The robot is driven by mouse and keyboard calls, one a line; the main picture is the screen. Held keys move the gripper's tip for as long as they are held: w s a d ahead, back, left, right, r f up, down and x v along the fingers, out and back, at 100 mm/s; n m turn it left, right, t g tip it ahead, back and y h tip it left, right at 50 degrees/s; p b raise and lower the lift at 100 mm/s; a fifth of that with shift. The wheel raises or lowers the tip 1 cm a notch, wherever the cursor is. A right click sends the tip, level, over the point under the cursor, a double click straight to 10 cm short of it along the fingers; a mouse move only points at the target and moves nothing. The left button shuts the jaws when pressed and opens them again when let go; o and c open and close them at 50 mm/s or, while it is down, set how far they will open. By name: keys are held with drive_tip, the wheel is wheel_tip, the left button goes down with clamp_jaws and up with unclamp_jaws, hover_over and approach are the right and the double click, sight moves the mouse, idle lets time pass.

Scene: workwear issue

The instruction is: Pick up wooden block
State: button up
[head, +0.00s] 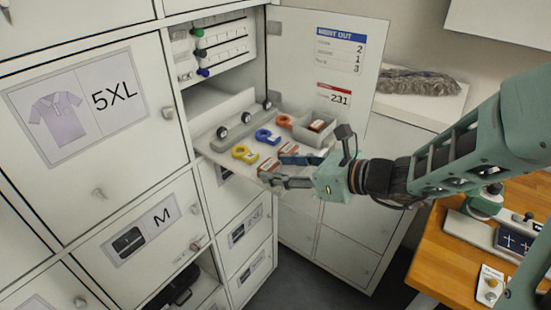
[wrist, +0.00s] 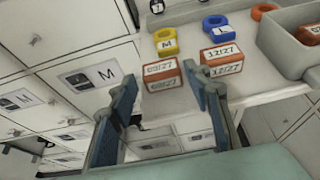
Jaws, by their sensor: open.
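Two small orange-brown blocks with white date labels lie side by side near the front edge of a pulled-out shelf. In the wrist view the left block (wrist: 161,75) reads about 03/27 and the right block (wrist: 222,61) reads 12/27. Neither is clearly marked as the wooden block. In the head view the left block (head: 267,165) is partly hidden by my gripper. My gripper (head: 276,169) is open and empty at the shelf's front edge. In the wrist view its blue fingers (wrist: 160,78) point at the left block, one on each side; contact is not visible.
A yellow ring (head: 244,153), a blue ring (head: 267,136) and an orange ring (head: 284,121) lie behind the blocks on the shelf (head: 214,143). A grey bin (head: 305,134) holding another labelled block stands to the right. An open cabinet door (head: 300,70) is behind it.

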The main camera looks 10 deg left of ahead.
sight(273, 167)
drive_tip(key=shift+x, duration=1.8)
drive_tip(key=c, duration=0.7)
drive_tip(key=shift+r, duration=0.1)
